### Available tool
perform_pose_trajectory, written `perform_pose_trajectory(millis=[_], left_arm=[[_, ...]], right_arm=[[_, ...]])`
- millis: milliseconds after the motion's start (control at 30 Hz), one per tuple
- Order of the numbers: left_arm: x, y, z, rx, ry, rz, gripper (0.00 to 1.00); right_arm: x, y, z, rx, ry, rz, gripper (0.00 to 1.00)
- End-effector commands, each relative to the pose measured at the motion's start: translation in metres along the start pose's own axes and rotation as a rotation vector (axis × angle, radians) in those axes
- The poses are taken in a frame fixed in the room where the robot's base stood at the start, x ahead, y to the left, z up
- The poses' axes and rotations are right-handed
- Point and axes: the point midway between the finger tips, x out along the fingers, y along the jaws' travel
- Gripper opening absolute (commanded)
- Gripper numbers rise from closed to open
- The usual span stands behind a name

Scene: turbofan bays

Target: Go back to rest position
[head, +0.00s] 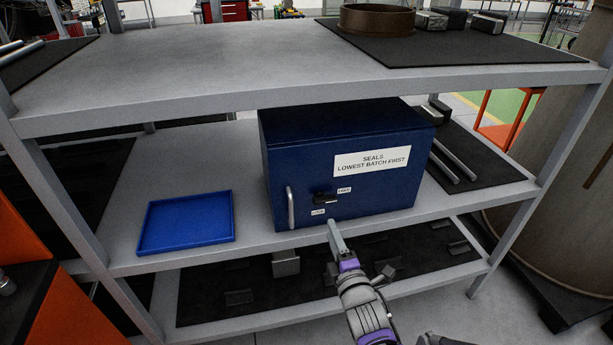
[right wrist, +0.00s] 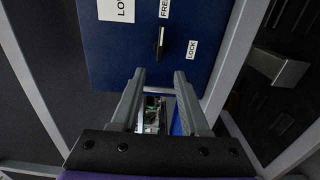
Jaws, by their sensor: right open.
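My right gripper (head: 333,232) is in front of the lower edge of a dark blue box (head: 300,160) on the middle shelf. In the right wrist view its two fingers (right wrist: 158,82) are apart with nothing between them, below the box front (right wrist: 205,20). The box front looks closed. The latch also shows in the right wrist view (right wrist: 160,45). My left gripper is not in view.
A shallow blue tray (head: 186,220) lies left of the box. Dark mats hold metal rods (head: 455,158) on the right and small blocks on the lower shelf (head: 420,285). The upper shelf (head: 200,60) overhangs the box. A large drum (head: 570,200) stands at the right.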

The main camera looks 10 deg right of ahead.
Motion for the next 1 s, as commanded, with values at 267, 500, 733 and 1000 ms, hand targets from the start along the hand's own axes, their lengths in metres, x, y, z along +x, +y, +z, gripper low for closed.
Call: perform_pose_trajectory(millis=[267,500,733,1000], left_arm=[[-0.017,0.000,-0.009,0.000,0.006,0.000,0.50],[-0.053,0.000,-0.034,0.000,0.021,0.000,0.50],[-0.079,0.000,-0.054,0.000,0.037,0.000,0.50],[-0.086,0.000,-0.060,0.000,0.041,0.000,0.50]], right_arm=[[-0.020,0.008,0.007,0.231,-0.051,-0.157,0.45],[-0.109,0.007,0.012,0.855,-0.331,-0.541,0.45],[-0.206,0.002,0.002,1.288,-0.702,-0.778,0.45],[-0.246,-0.001,-0.003,1.430,-0.881,-0.844,0.45]])
